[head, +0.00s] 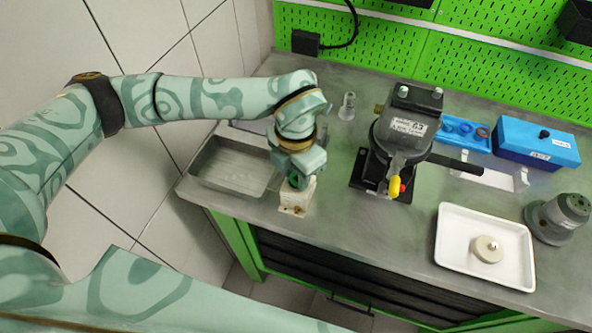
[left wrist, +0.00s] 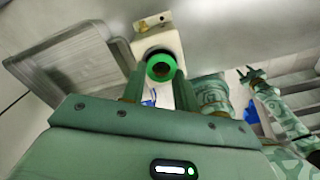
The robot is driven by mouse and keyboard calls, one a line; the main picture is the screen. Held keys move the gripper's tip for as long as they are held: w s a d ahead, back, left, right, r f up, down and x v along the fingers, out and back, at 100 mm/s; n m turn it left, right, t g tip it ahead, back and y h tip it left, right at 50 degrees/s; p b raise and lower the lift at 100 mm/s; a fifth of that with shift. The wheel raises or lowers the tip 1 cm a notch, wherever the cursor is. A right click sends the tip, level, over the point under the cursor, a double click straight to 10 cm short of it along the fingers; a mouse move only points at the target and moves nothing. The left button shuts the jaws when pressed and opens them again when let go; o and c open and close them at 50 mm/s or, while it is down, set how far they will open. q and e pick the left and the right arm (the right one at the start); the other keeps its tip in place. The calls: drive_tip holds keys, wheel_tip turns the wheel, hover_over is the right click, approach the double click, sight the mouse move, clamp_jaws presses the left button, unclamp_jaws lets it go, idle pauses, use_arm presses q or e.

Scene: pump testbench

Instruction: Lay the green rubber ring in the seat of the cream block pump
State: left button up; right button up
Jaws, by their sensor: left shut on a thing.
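The cream block pump (head: 296,196) stands at the bench's front edge, and it also shows in the left wrist view (left wrist: 160,35). My left gripper (head: 299,182) points down right over it. In the left wrist view its two fingers (left wrist: 160,80) are shut on the green rubber ring (left wrist: 160,67), one finger on each side. The ring lines up with the top of the pump; I cannot tell whether it touches the seat, which the ring and fingers partly hide. My right gripper (left wrist: 251,74) shows small in the left wrist view, empty with its fingers apart.
A grey metal tray (head: 208,181) lies left of the pump. A dark pump on a stand (head: 405,125) is to the right. A white tray (head: 447,250) with a round cream part (head: 487,249), a blue tray with rings (head: 453,140) and a blue box (head: 537,145) are further right.

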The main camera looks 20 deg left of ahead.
use_arm(q)
drive_tip(key=shift+f, duration=0.2)
idle(0.6)
drive_tip(key=o, duration=1)
